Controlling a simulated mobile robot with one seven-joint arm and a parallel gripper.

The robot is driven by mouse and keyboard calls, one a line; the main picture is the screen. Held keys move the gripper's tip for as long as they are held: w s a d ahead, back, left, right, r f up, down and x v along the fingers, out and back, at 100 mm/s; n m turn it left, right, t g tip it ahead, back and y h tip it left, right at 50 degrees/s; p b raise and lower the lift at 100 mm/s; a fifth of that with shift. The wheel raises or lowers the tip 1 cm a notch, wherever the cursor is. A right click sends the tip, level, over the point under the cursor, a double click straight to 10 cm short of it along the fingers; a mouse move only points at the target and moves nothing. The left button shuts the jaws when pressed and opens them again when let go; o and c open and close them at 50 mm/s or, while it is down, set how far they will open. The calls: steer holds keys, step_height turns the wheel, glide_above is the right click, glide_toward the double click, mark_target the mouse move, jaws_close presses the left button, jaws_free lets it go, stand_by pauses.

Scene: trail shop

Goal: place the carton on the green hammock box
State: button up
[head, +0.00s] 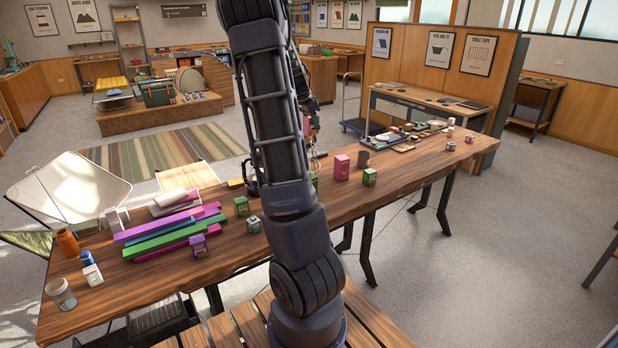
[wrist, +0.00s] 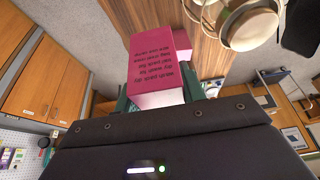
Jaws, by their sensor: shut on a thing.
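A pink carton (wrist: 152,58) with dark lettering is between the dark green fingers of my gripper (wrist: 157,96) in the wrist view. The gripper is shut on it. In the head view my arm hides most of the gripper, and only a small patch of pink shows beside the arm. The long green hammock box (head: 163,238) lies on the left part of the wooden table, among purple and pink long boxes. The gripper is apart from it, to its right in the picture.
Purple (head: 158,226) and magenta long boxes lie against the green one. A small purple box (head: 198,246) and a green tin (head: 241,206) stand close by. Another pink carton (head: 342,167) stands right of my arm. Jars (head: 61,294) stand at the table's left end.

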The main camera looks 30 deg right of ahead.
steer(key=shift+w+a+r, duration=0.15)
steer(key=shift+a+r, duration=0.1)
steer(key=shift+a, duration=0.05)
steer(key=shift+a+f, duration=0.1)
steer(key=shift+f, duration=0.05)
step_height(320, 180, down, 20)
steer(key=shift+r, duration=0.25)
steer(key=shift+f, duration=0.15)
steer(key=o, duration=1.1)
steer(key=shift+c, duration=0.2)
